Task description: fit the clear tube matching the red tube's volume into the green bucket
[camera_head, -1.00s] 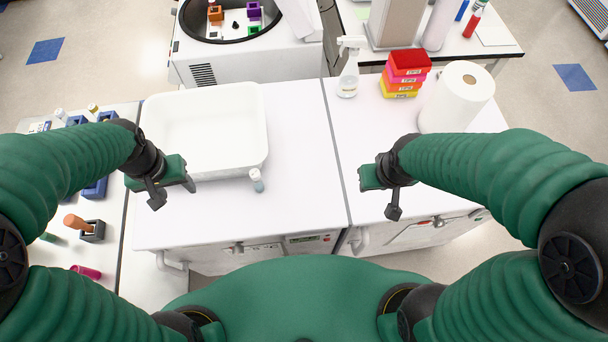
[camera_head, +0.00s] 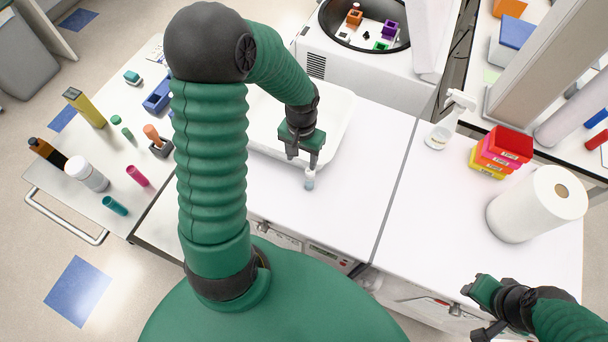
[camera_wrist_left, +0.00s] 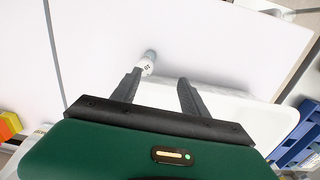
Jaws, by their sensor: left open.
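A small clear tube (camera_head: 309,179) with a white label stands on the white bench just in front of the white tray. It also shows in the left wrist view (camera_wrist_left: 147,66), near the tip of one finger. My left gripper (camera_head: 302,158) is open, pointing down above and just behind the tube; nothing is held. In the wrist view its two fingers (camera_wrist_left: 161,79) are apart. The green bucket (camera_head: 382,45) sits inside the open round centrifuge at the back. A pinkish-red tube (camera_head: 137,176) lies on the left table. My right gripper (camera_head: 480,310) is at the lower right, its jaw gap unclear.
The white tray (camera_head: 342,128) lies behind the tube. Orange (camera_head: 354,17) and purple (camera_head: 389,28) buckets share the centrifuge. A spray bottle (camera_head: 440,132), stacked coloured boxes (camera_head: 498,152) and a paper roll (camera_head: 525,210) stand on the right.

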